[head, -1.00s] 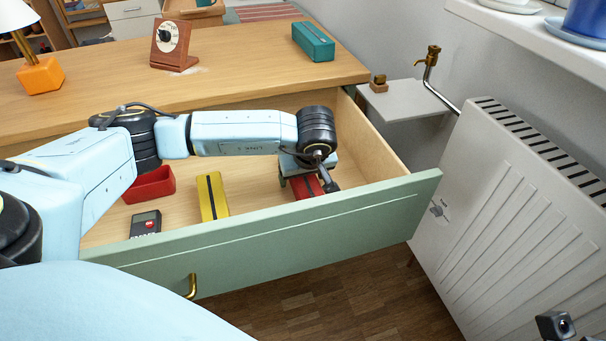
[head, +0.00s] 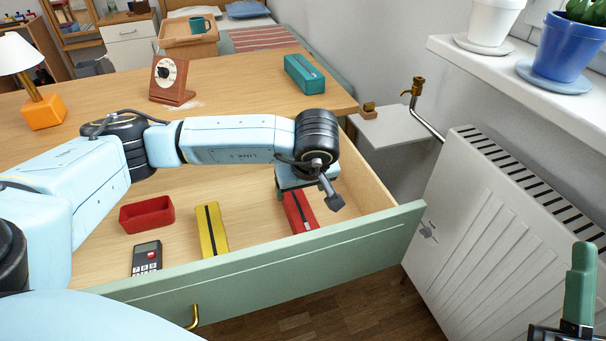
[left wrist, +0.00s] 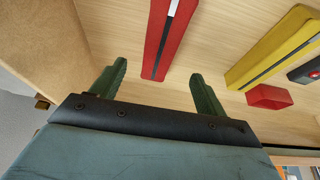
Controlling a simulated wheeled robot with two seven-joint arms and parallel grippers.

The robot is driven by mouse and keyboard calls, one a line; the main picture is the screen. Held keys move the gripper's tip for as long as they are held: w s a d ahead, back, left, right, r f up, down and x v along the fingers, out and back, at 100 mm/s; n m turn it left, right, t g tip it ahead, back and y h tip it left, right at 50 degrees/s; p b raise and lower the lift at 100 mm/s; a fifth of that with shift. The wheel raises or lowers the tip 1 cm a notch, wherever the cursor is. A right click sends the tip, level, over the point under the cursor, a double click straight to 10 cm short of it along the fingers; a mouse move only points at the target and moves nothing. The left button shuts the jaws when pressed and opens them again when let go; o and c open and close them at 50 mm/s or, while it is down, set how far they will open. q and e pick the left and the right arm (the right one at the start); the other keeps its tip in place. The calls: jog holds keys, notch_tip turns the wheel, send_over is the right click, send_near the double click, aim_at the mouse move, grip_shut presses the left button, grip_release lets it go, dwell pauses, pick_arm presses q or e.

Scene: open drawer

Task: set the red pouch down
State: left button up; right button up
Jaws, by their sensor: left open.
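The red pouch (head: 300,212), a long box shape with a dark strip along its top, lies on the floor of the open drawer near the front panel. In the left wrist view the red pouch (left wrist: 171,42) lies beyond the fingertips, with clear space between it and each finger. My left gripper (left wrist: 160,68) is open and empty above the pouch. In the head view its fingers are mostly hidden behind my wrist. My right gripper shows only in part at the lower right edge, with one green finger (head: 581,280) visible.
The drawer (head: 270,262) also holds a yellow pouch (head: 211,231), a red tray (head: 147,214) and a dark remote-like device (head: 146,257). A radiator (head: 500,230) is right of the drawer.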

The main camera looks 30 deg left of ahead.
pick_arm(q)
jog(key=shift+p+v, duration=0.35)
jog(key=shift+v, duration=0.9)
pick_arm(e)
jog(key=shift+w+a+f+g, duration=0.1)
jog(key=shift+w+f+g, duration=0.45)
jog(key=shift+g, duration=0.25)
jog(key=shift+f, duration=0.1)
